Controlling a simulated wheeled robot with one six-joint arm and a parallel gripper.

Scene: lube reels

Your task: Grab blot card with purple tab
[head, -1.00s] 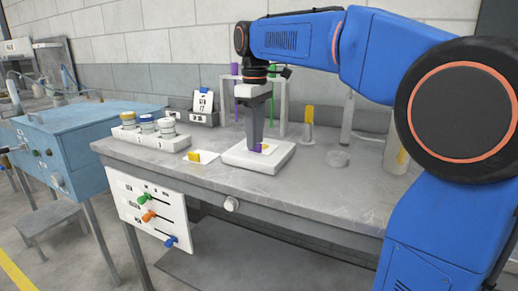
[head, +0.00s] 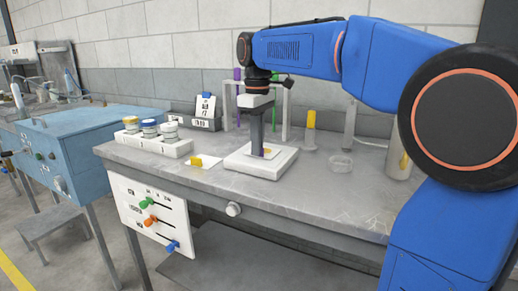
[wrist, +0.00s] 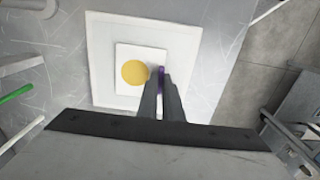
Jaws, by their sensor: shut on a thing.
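The blot card (wrist: 128,68) is a white square with a round yellow spot, lying on a white square block (wrist: 102,35) in the wrist view. Its purple tab (wrist: 161,70) stands at the card's right edge. My gripper (wrist: 161,79) is shut on the purple tab, with its fingers hiding part of it. In the head view, my gripper (head: 257,153) points straight down over the white block (head: 252,166), and a little purple (head: 266,152) shows beside the fingertips. I cannot tell whether the card is lifted off the block.
A white rack with several jars (head: 152,143) is further left. A yellow-topped cylinder (head: 310,128) and a clear dish (head: 340,163) stand to the right. A white frame with purple and green rods (head: 285,105) stands behind.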

